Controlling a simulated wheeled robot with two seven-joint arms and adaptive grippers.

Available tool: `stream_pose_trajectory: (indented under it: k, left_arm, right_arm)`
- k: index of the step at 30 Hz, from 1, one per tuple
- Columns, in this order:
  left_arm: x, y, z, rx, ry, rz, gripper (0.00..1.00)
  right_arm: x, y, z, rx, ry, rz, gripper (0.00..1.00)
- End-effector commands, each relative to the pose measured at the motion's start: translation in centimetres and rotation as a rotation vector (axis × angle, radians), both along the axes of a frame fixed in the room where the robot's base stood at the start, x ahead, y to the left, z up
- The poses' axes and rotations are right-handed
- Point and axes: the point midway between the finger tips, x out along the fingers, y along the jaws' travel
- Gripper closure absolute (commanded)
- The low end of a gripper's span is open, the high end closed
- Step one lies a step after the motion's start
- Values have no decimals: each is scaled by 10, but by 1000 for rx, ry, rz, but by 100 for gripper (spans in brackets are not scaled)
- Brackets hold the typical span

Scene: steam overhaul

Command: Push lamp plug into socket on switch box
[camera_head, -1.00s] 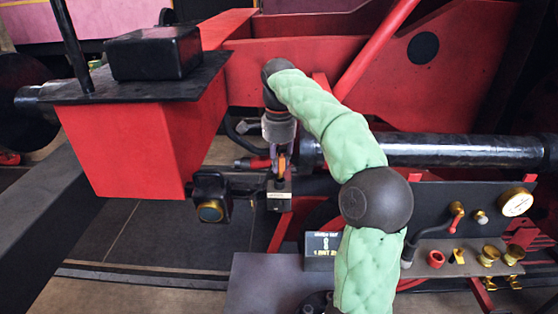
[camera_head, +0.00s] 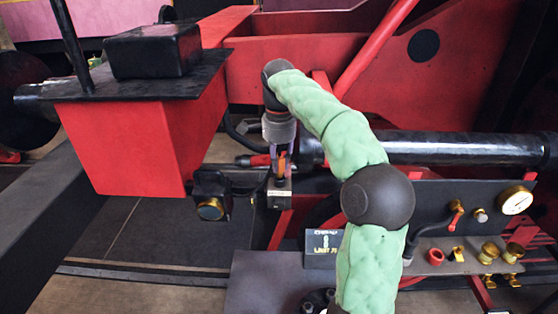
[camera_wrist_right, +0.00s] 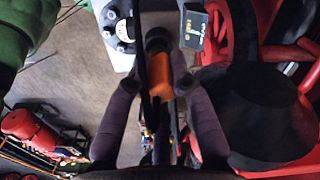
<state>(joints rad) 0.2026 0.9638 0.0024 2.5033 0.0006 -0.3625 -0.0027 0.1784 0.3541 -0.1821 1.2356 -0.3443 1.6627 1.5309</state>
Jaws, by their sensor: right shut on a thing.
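Directly below the fingers in the head view is a small grey box with a pale label (camera_head: 279,196), likely the switch box. Plug and box look very close; I cannot tell whether the plug is in a socket. My left gripper is not in view.
A black lamp-like fitting with a brass ring (camera_head: 210,209) is left of the small box. A red tank (camera_head: 135,150) stands further left. A dark pipe (camera_head: 460,150) runs right. A panel with a gauge (camera_head: 515,202) and brass valves is at right. A small black sign (camera_head: 322,249) stands in front.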

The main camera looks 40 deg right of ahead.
Motion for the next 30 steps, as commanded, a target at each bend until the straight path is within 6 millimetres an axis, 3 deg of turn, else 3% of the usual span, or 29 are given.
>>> stream_pose_trajectory:
  k: [30]
  left_arm:
    - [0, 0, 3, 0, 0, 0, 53]
  right_arm:
    - [0, 0, -7, 0, -1, 0, 100]
